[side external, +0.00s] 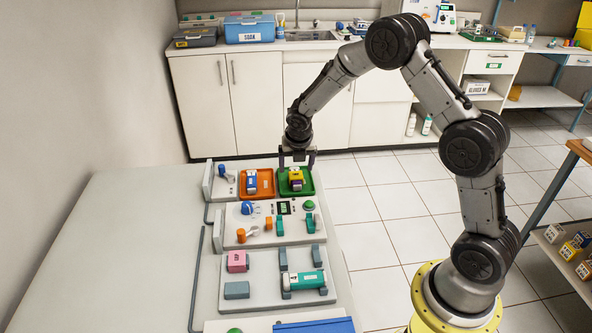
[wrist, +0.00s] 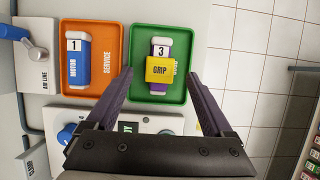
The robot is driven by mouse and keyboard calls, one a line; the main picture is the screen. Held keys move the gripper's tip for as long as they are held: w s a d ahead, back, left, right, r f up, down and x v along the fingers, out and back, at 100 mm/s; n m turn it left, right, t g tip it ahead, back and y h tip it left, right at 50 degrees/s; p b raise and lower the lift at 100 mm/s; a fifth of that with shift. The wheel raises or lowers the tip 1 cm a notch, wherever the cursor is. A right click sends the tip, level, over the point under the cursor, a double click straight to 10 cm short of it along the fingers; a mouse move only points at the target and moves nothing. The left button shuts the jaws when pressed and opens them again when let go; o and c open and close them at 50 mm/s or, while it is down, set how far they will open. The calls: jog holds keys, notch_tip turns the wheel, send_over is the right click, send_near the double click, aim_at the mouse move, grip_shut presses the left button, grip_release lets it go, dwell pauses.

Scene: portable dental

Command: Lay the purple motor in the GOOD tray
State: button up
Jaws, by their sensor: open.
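The purple motor (wrist: 163,47), with a white face marked 3 and a yellow GRIP band, lies in the green tray (wrist: 140,40). The tray's lettering is partly hidden beside the motor, so I cannot read it in full. In the side view the motor's yellow band (side external: 296,175) shows inside the green tray (side external: 307,188). My gripper (wrist: 160,73) is open, with one finger to each side of the motor and clear of it. In the side view my gripper (side external: 296,163) is at the tray's far side; its exact height is unclear.
An orange SERVICE tray (wrist: 110,75) holds a blue motor (wrist: 78,62) marked 1, left of the green tray. An air line handle (wrist: 14,32) stands further left. A panel (side external: 262,232) with knobs and a fixture with a green cylinder (side external: 303,281) lie nearer the camera.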

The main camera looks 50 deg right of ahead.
jog(key=s+a+r+t, duration=0.1)
jog(key=s+a+r, duration=0.15)
jog(key=r, duration=0.75)
jog(key=s+a+r+t, duration=0.1)
jog(key=s+a+r, duration=0.15)
jog(key=r, duration=0.65)
jog(key=s+a+r+m+t, duration=0.1)
jog(key=s+a+r+m, duration=0.1)
jog(key=s+r+m, duration=0.45)
jog(key=s+a+f+m+y, duration=0.1)
jog(key=s+a+f+m, duration=0.1)
jog(key=s+m, duration=0.8)
jog(key=s+a+f+m+y, duration=0.2)
jog(key=s+a+f+m, duration=0.1)
jog(key=s+m, duration=0.7)
jog(key=shift+s+a+g, duration=0.25)
jog(key=shift+s+g, duration=0.05)
jog(key=shift+s, duration=0.55)
jog(key=shift+m, duration=0.25)
